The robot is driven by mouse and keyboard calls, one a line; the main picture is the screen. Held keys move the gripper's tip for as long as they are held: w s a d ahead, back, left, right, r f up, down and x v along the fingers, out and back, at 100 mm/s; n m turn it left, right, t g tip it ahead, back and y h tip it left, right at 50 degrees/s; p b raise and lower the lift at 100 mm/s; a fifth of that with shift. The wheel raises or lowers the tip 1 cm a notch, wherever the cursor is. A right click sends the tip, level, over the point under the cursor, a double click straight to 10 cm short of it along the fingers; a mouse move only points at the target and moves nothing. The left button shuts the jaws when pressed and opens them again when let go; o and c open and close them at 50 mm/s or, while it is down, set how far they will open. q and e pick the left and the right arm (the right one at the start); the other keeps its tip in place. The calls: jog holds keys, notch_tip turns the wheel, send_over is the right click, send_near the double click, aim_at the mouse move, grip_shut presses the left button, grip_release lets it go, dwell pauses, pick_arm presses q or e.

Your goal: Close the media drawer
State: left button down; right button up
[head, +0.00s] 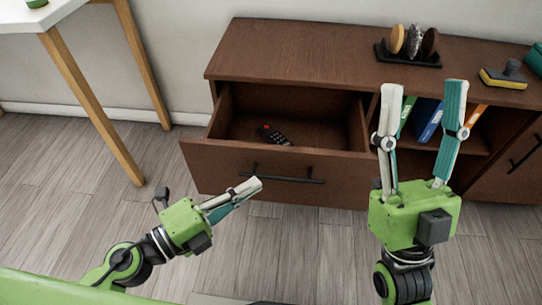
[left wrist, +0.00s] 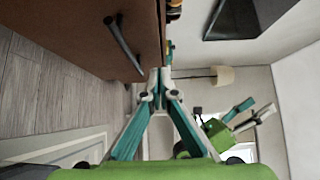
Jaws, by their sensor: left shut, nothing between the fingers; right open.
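The media drawer (head: 230,160) is pulled open from the brown wooden cabinet (head: 290,55). Its front has a dark bar handle (head: 288,179), which also shows in the left wrist view (left wrist: 122,45). A black remote (head: 273,135) with a red button lies inside the drawer. My left gripper (head: 254,186) is shut and empty, just in front of the drawer front, near the left part of the handle; whether it touches cannot be told. My right gripper (head: 424,88) is open and empty, raised in front of the cabinet's open shelf to the right of the drawer.
On the cabinet top are a black rack (head: 408,58) with several rounded pieces and a yellow-based block (head: 503,77). Books (head: 430,120) stand on the open shelf. A white table (head: 50,15) with wooden legs is at the left. The floor before the drawer is clear.

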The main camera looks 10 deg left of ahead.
aim_at(271, 157)
pick_arm(q)
jog(key=w+d, duration=0.1)
jog(key=w, duration=0.1)
jog(key=w+d+p, duration=0.1)
jog(key=w, duration=0.1)
jog(key=w+d+p, duration=0.1)
jog(key=w, duration=0.1)
jog(key=shift+w+d, duration=0.25)
jog(key=shift+w, duration=0.55)
pick_arm(e)
jog(key=w+a+f+g+h, duration=0.1)
jog(key=w+f+g+h, duration=0.1)
jog(key=w+f+g, duration=0.4)
jog(key=shift+w+f+g, duration=0.3)
jog(key=shift+w+f, duration=1.05)
jog(key=shift+f, duration=0.3)
